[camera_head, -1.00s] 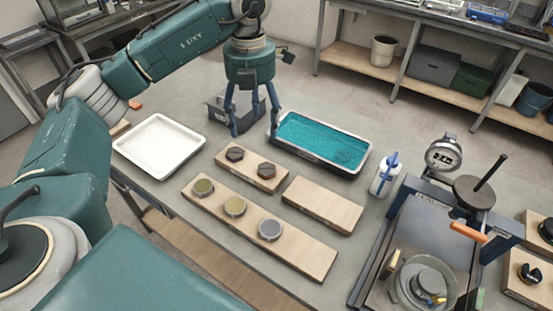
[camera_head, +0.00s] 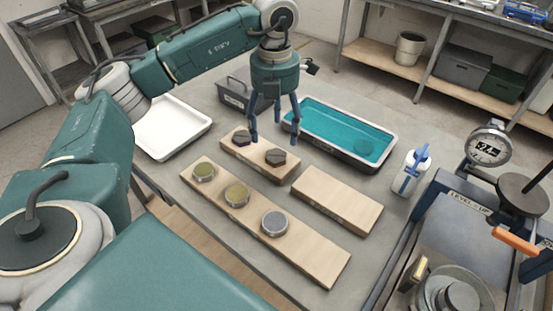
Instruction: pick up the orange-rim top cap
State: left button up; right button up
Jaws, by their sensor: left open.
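Two dark hexagonal caps sit on a short wooden board (camera_head: 233,152). The left cap (camera_head: 242,136) looks dark grey, and the right cap (camera_head: 276,157) looks dark with a brownish tint. I cannot clearly make out an orange rim on either. My left gripper (camera_head: 273,141) points down over this board, fingers spread, open and empty. Its fingertips show just behind and above the right cap, one close beside the left cap. I cannot tell whether that finger touches it. My right gripper is not in view.
A long board (camera_head: 318,262) in front holds three round discs. An empty board (camera_head: 333,201) lies to the right. A teal-filled tray (camera_head: 310,112) stands behind, a white tray (camera_head: 172,122) at left.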

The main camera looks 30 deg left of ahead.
aim_at(276, 155)
pick_arm(q)
notch_tip(276, 155, down, 3)
jog(key=shift+f, duration=0.1)
notch_tip(276, 155, down, 5)
jog(key=shift+w+r+p, duration=0.1)
jog(key=shift+p, duration=1)
jog(key=shift+w+f, duration=0.1)
jog(key=shift+f, duration=0.2)
jog(key=c, duration=1.5)
